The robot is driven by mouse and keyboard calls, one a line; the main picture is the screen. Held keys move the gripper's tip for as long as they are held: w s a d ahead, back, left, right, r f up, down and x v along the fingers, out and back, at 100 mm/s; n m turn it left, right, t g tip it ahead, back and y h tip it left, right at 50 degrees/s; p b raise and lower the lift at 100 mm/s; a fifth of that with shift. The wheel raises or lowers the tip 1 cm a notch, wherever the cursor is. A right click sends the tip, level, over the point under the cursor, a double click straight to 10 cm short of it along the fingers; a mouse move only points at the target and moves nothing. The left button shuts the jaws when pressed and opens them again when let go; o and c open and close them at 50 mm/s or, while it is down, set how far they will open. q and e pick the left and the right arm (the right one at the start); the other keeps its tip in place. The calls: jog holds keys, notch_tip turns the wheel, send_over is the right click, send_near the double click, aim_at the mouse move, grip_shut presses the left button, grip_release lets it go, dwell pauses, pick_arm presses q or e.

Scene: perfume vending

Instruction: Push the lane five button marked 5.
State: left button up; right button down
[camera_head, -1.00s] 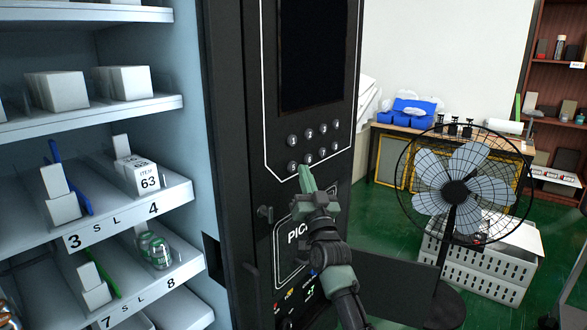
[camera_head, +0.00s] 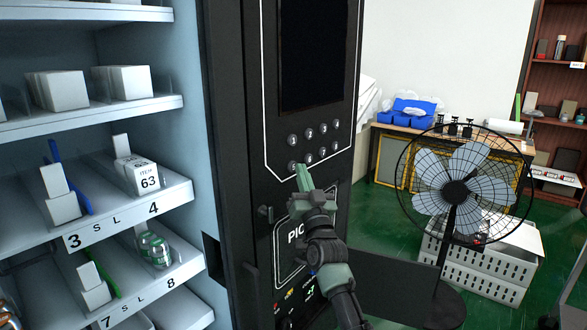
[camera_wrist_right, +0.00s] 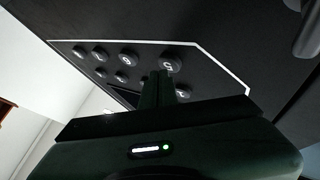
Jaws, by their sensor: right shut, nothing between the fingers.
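The button marked 5 (camera_head: 292,166) is the leftmost round button of the lower row on the black vending panel. It also shows in the right wrist view (camera_wrist_right: 171,63), just beyond the fingertips. My right gripper (camera_head: 302,171) is shut and empty, with its greenish fingertips just right of and slightly below this button in the head view. In the right wrist view its dark fingers (camera_wrist_right: 162,76) point at the button's edge. I cannot tell whether they touch it. My left gripper is not in view.
Button 6 (camera_head: 308,160) is close beside the fingertips, and button 1 (camera_head: 292,140) is above button 5. A dark screen (camera_head: 310,55) sits above the buttons. Open product shelves (camera_head: 130,215) are to the left, and a fan (camera_head: 455,190) stands to the right.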

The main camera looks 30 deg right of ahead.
jog(key=shift+w+a, duration=0.15)
jog(key=shift+w, duration=0.2)
dwell(0.7)
dwell(0.4)
jog(key=shift+s+d+p, duration=0.3)
jog(key=shift+s, duration=0.45)
jog(key=s, duration=0.1)
jog(key=s+d+p, duration=0.1)
jog(key=s, duration=0.1)
jog(key=s+d+p, duration=0.1)
jog(key=shift+s, duration=0.35)
dwell(0.5)
